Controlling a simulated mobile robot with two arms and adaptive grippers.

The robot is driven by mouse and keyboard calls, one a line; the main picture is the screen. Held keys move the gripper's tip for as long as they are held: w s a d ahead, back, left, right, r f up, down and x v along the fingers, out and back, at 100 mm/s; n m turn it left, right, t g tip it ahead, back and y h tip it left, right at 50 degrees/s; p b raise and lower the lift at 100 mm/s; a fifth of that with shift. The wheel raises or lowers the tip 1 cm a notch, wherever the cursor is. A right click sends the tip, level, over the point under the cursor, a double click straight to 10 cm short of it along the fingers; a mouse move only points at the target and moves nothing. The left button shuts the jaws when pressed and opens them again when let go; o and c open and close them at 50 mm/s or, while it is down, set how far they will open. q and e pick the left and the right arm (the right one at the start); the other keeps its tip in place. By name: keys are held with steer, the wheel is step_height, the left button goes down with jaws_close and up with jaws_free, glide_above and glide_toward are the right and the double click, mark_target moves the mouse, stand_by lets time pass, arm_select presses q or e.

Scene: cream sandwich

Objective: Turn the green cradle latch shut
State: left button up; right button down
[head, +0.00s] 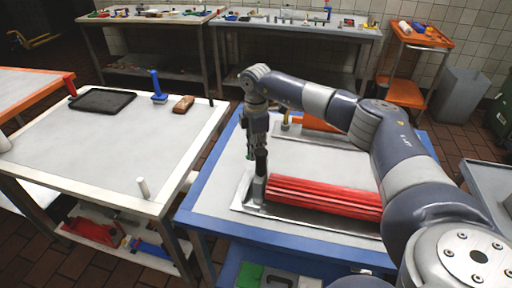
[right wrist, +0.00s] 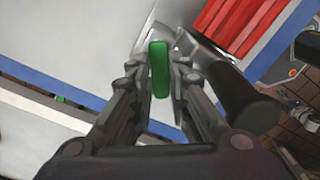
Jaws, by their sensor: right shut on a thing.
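The green latch (right wrist: 160,68) stands between the fingers of my right gripper (right wrist: 162,80) in the right wrist view, and they are shut on it. In the head view my right gripper (head: 250,150) points down at the left end of the metal cradle (head: 243,205); I cannot make out the latch there. A red ribbed block (head: 325,195) lies in the cradle, and it also shows at the top of the right wrist view (right wrist: 240,22). A black upright handle (head: 261,165) is beside my right gripper. My left gripper is not in view.
The cradle is on a blue-edged table (head: 208,195). Behind it lies another metal plate (head: 325,136) with an orange piece. A white table (head: 110,145) at the left holds a black tray (head: 103,100), a blue tool (head: 158,93) and a white peg (head: 143,188).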

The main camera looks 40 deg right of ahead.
steer(key=n, duration=0.3)
steer(key=s+n+p, duration=0.1)
steer(key=n, duration=0.3)
steer(key=s+n, duration=0.1)
steer(key=n, duration=0.3)
steer(key=shift+d+r, duration=0.1)
steer(key=shift+d, duration=0.1)
steer(key=shift+s+n, duration=0.1)
steer(key=shift+n, duration=0.2)
steer(key=c, duration=1.5)
jaws_free()
step_height(320, 180, up, 12)
